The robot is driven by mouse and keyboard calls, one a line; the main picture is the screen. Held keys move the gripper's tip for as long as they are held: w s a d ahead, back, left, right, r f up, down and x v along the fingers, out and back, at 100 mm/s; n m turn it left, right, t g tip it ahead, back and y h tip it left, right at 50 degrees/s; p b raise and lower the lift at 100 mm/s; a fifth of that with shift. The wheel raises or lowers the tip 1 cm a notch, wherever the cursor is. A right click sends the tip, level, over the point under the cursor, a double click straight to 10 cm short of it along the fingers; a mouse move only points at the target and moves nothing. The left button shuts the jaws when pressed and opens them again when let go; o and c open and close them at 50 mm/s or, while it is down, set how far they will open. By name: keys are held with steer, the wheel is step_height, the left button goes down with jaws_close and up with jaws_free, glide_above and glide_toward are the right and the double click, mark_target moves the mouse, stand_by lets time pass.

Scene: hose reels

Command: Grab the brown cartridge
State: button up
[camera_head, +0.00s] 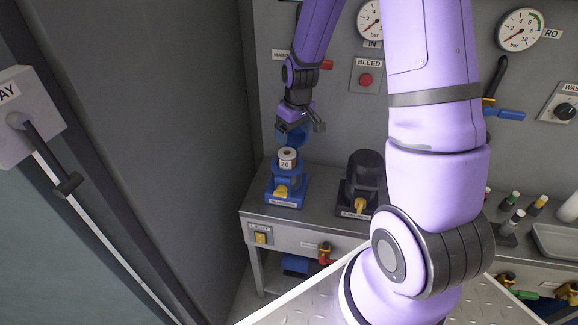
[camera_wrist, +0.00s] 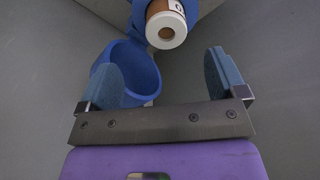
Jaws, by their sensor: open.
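The brown cartridge (camera_wrist: 166,28) is a short cylinder with a white end ring, a dark hole and a white label. In the wrist view it is at the top, beyond my fingertips, partly cut off by the frame edge.
A blue cup (camera_wrist: 145,75) lies beside the cartridge in the wrist view, partly behind the left finger. A black housing (camera_head: 364,175) stands to the right on the metal bench (camera_head: 316,215). The panel behind has gauges and a BLEED button (camera_head: 366,79).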

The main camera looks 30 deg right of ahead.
mark_target(287, 152)
steer(key=f, duration=0.5)
steer(key=shift+w+a+f, duration=0.15)
steer(key=shift+w, duration=0.2)
steer(key=shift+w+a+f, duration=0.15)
steer(key=shift+w+f, duration=0.05)
steer(key=shift+f, duration=0.65)
steer(key=shift+w+a+f, duration=0.1)
steer(key=shift+w+f, duration=0.1)
steer(key=shift+f, duration=0.65)
steer(key=shift+w+a+f, duration=0.15)
steer(key=shift+w+f, duration=0.05)
steer(key=shift+f, duration=0.65)
steer(key=shift+c, duration=0.4)
steer(key=c, duration=1.1)
